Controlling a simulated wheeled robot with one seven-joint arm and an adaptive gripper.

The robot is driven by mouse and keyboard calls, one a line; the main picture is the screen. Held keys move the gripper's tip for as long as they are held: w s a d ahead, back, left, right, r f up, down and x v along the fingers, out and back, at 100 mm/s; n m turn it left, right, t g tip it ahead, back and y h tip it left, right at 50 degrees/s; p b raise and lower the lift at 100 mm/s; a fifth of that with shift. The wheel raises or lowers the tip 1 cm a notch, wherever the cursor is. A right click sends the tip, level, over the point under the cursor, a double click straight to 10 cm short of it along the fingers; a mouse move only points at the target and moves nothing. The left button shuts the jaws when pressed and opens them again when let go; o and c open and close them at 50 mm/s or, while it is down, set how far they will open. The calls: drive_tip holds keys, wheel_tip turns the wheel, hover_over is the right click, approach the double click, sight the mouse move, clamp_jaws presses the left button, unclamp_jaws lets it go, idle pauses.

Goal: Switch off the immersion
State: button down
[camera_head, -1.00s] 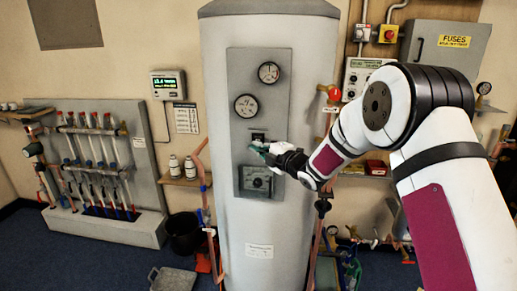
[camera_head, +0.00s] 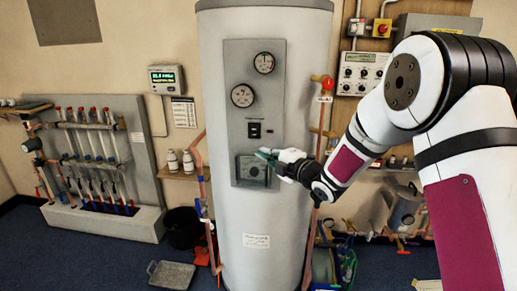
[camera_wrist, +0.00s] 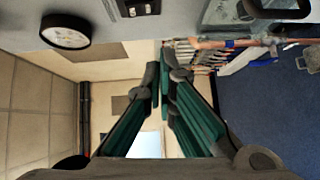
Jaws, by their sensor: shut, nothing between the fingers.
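A small black switch (camera_head: 254,130) sits on the grey panel (camera_head: 234,68) of the tall white cylinder (camera_head: 255,215), below two round gauges. It also shows at the top edge of the wrist view (camera_wrist: 140,8), partly cut off. I cannot tell its on or off position. My gripper (camera_head: 263,155) has green-sided fingers and is just below the switch, in front of the top of a dark box (camera_head: 252,172). In the wrist view my gripper (camera_wrist: 164,72) is shut and empty, apart from the switch.
A copper pipe with a red valve (camera_head: 327,83) runs right of the cylinder, close to my arm. A grey control box (camera_head: 361,73) hangs on the wall behind. A pipe manifold (camera_head: 90,150) stands left. A tray (camera_head: 172,274) lies on the blue floor.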

drive_tip(key=shift+f+v, duration=0.15)
drive_tip(key=shift+v, duration=0.65)
drive_tip(key=shift+f+v, duration=0.2)
drive_tip(key=shift+v, duration=0.6)
drive_tip(key=s+d+r+m+g+h, duration=0.1)
drive_tip(key=s+d+r+m+h, duration=0.5)
drive_tip(key=d, duration=0.3)
drive_tip(key=s+d+r+m+h, duration=0.4)
drive_tip(key=s+d+m+h, duration=0.15)
drive_tip(key=d+m, duration=0.3)
drive_tip(key=s+d+f+m+g, duration=0.1)
drive_tip(key=s+m, duration=0.4)
drive_tip(key=s, duration=1.1)
drive_tip(key=s+d+f+m+g, duration=0.2)
drive_tip(key=s+m+g, duration=0.4)
drive_tip(key=s, duration=1)
drive_tip(key=shift+d+f, duration=0.3)
drive_tip(key=shift+d, duration=0.3)
